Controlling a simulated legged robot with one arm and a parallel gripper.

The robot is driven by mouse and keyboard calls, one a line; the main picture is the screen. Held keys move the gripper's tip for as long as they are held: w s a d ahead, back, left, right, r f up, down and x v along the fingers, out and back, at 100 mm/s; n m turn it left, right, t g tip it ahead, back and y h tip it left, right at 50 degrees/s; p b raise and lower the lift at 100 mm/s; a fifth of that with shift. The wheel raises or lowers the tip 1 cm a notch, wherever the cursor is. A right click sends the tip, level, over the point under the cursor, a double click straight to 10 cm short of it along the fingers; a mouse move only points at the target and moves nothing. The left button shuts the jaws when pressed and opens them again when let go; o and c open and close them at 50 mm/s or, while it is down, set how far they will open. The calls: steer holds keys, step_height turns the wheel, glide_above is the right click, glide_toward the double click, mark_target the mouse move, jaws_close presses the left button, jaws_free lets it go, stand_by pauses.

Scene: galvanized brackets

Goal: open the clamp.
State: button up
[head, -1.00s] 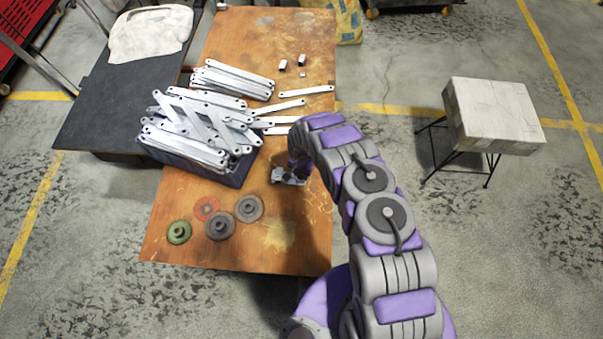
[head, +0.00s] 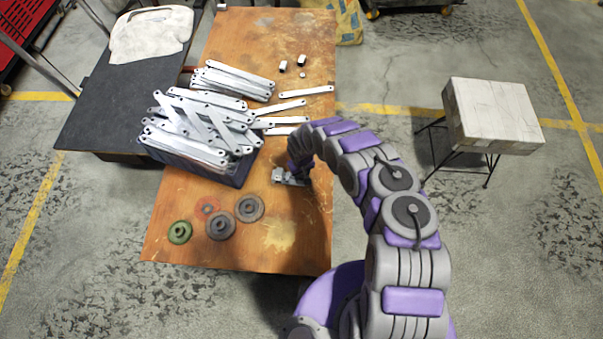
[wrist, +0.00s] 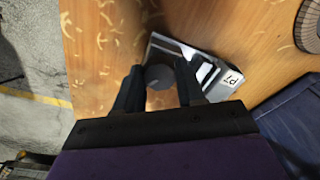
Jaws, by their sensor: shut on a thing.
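The clamp (head: 283,176) is a small grey metal device on the wooden table, just right of the dark blue crate. In the wrist view the clamp (wrist: 207,72) has a pale metal body with a white label. My gripper (head: 301,172) is down at the clamp's right part. In the wrist view my gripper (wrist: 160,78) has its two dark fingers on either side of a round grey knob (wrist: 159,76), shut on it. The arm hides part of the clamp in the head view, and the jaw state of the clamp cannot be told.
The dark blue crate (head: 238,176) stands close left of the clamp, heaped with galvanized brackets (head: 205,125). More brackets (head: 235,80) lie behind it. Several round discs (head: 220,226) lie at the front left. The table's (head: 300,245) front right is clear.

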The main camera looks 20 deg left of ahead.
steer(key=n, duration=0.4)
steer(key=shift+s+n, duration=0.1)
steer(key=shift+n, duration=0.2)
steer(key=n, duration=0.3)
steer(key=o, duration=1)
steer(key=shift+c, duration=0.2)
